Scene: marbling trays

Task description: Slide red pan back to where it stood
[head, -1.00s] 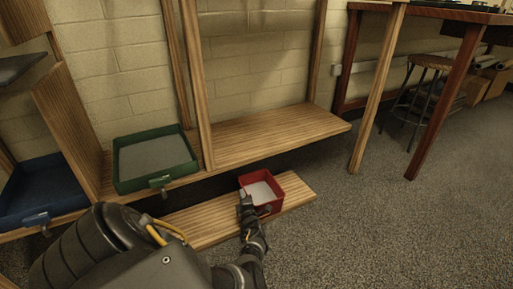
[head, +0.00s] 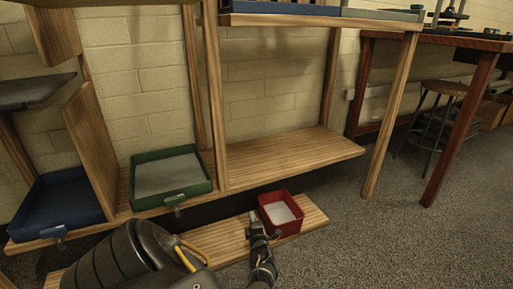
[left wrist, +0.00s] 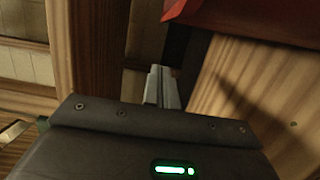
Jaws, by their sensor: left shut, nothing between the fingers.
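The red pan (head: 294,226) is a small square tray with a pale inside and a small handle at its front. It sits upright on a low wooden plank (head: 221,241) near the plank's right end. My left gripper (head: 257,221) is shut and empty, just left of the pan; I cannot tell whether it touches the pan. In the left wrist view the shut fingers (left wrist: 160,88) show beyond the dark gripper body, and part of the red pan (left wrist: 252,18) shows at the upper right. My right gripper is out of view.
A green tray (head: 135,204) and a blue tray (head: 88,218) stand on the wooden shelf (head: 290,155) behind and left. Shelf posts rise behind the plank. A stool (head: 440,88) and a table stand at the right. The carpet right of the plank is clear.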

